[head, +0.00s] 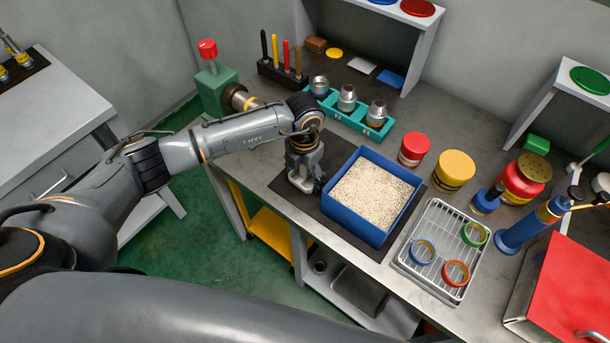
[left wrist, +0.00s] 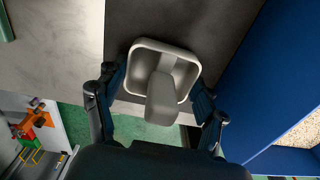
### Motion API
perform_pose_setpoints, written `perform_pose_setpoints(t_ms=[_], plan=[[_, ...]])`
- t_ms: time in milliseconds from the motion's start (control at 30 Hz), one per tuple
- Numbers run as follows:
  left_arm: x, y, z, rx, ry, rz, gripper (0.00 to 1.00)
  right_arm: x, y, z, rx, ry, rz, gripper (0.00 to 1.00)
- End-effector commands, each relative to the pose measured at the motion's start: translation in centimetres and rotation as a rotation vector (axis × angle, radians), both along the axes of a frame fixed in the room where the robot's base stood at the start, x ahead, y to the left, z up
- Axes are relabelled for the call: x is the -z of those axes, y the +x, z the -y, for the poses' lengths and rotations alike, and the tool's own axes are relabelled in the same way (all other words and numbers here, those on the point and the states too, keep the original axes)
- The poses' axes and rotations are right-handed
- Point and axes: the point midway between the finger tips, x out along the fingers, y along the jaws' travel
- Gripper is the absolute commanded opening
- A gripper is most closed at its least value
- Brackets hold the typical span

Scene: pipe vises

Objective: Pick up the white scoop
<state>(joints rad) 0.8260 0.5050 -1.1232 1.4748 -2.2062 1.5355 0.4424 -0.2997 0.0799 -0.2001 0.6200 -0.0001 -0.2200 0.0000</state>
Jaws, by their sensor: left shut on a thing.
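The white scoop (left wrist: 165,75) shows in the left wrist view as a pale, hollow scoop with a short, thick handle toward the camera. In the head view only part of the scoop (head: 301,182) shows under my wrist, over the dark mat left of the blue bin. My left gripper (head: 306,172) points down there. In the left wrist view the fingers of my left gripper (left wrist: 158,90) stand on either side of the scoop and are shut on it. I cannot tell whether the scoop touches the mat. My right gripper is not in view.
The blue bin (head: 338,203) of pale grains stands close right of the gripper on the dark mat (head: 333,151). A teal rack (head: 348,118) of metal fittings and a green vise (head: 215,90) are behind. A wire tray (head: 433,270) with rings and red and yellow jars are right.

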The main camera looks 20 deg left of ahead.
Motion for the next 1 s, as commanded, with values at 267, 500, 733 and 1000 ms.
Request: perform_pose_setpoints(t_ms=[267,500,733,1000], plan=[[-0.3,0.0,0.0,0.0,0.0,0.0,0.39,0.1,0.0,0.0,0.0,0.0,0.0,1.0],[-3.0,0.1,0.0,0.002,-0.001,0.004,0.39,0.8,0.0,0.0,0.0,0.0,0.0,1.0],[-6.8,-3.3,0.7,0.005,-0.001,0.004,0.39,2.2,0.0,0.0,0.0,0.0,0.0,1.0],[-9.9,-7.5,1.6,0.005,0.001,0.001,0.39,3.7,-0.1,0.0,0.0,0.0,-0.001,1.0]])
